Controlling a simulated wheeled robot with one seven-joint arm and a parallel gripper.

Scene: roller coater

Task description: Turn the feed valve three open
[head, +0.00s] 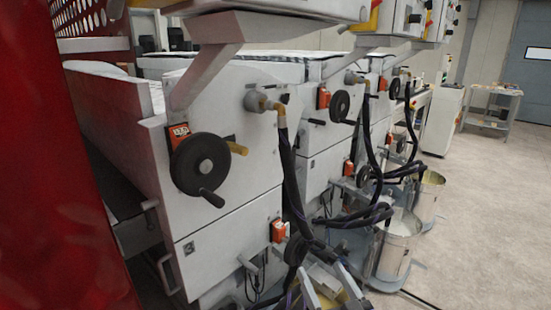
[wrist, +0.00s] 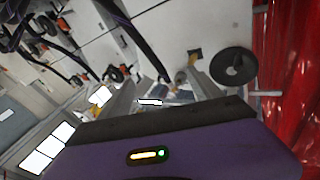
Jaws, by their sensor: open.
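The nearest white machine unit (head: 225,215) carries a 3 on its lower panel. On its upper panel, a yellow lever handle (head: 238,149) sits just right of the black handwheel (head: 200,163); I take it for feed valve three. A brass elbow fitting (head: 257,101) with a dark hose is above and right of it. In the wrist view, which looks upside down, the yellow lever (wrist: 194,57) is beside the handwheel (wrist: 234,66). My purple gripper body (wrist: 165,145) fills the bottom there, apart from the lever.
A red panel (head: 85,180) stands close on the left. Dark hoses (head: 291,175) hang right of the lever. Further similar units recede behind. Metal buckets (head: 397,245) stand at right by the open floor (head: 480,220). A grey sloped bracket (head: 200,75) overhangs the unit.

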